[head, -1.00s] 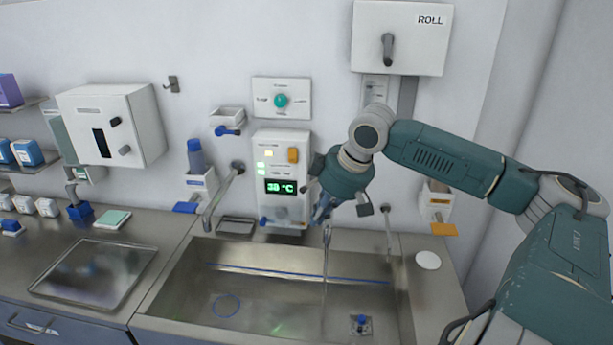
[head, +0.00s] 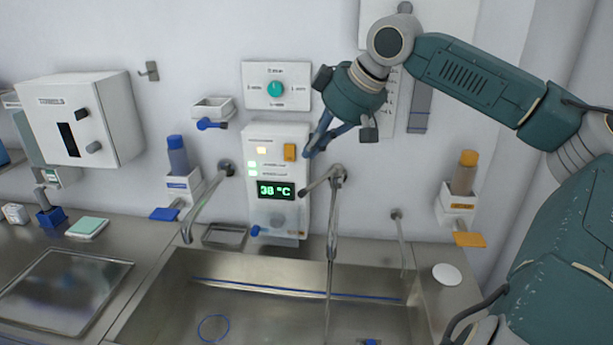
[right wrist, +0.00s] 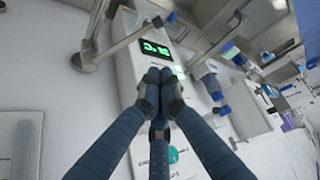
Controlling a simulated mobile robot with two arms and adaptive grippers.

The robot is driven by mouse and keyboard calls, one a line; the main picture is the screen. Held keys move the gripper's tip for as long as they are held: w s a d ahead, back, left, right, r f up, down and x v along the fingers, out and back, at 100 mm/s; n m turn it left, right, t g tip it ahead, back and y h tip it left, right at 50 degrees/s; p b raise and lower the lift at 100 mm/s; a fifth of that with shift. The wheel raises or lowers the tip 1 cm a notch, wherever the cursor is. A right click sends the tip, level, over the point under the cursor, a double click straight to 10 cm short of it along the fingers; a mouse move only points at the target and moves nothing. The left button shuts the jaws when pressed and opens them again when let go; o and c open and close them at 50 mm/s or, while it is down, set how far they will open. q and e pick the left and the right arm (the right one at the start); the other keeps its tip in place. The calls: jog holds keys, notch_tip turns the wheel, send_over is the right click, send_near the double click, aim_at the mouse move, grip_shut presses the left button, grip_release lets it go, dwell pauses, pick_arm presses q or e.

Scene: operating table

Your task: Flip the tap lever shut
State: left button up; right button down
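The middle tap (head: 338,177) sticks out of the wall right of the white temperature panel. Its grey lever (head: 318,186) points left and slightly down, across the panel's right edge. A thin stream (head: 329,290) runs from its spout into the sink. My right gripper (head: 309,154) is above and left of the tap, beside the orange switch, with its fingertips apart from the lever. In the right wrist view its fingertips (right wrist: 158,80) are together and hold nothing; the tap's lever (right wrist: 130,40) lies beyond them at upper left. My left gripper is not in view.
The panel (head: 262,147) has a lit 38 °C display (head: 276,190) and an orange switch (head: 290,152). Other spouts stand left (head: 205,203) and right (head: 402,240). An orange-capped bottle (head: 465,172) hangs at right. The steel sink (head: 255,270) lies below.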

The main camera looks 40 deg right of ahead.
aim_at(320, 182)
jog(key=shift+w+d+f, duration=0.1)
jog(key=shift+w+f, duration=0.2)
jog(key=shift+f, duration=0.15)
jog(key=x, duration=0.2)
jog(key=p+x, duration=0.1)
jog(key=x, duration=0.4)
jog(key=shift+w+d+f+p, duration=0.1)
jog(key=shift+d+f+p, duration=0.05)
jog(key=shift+d+p, duration=0.25)
jog(key=shift+w+a+f, duration=0.1)
jog(key=shift+w+f, duration=0.05)
jog(key=shift+f, duration=0.1)
jog(key=shift+w+a+f, duration=0.15)
jog(key=shift+w+f, duration=0.2)
jog(key=shift+f, duration=0.3)
jog(key=shift+s, duration=0.15)
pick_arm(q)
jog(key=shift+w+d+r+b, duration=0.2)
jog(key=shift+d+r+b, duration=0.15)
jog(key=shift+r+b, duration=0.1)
pick_arm(e)
jog(key=s, duration=0.3)
jog(key=shift+s+d+r, duration=0.1)
jog(key=shift+d+r, duration=0.15)
jog(key=shift+d, duration=0.05)
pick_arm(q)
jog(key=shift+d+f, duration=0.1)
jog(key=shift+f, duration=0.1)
pick_arm(e)
jog(key=shift+s, duration=0.15)
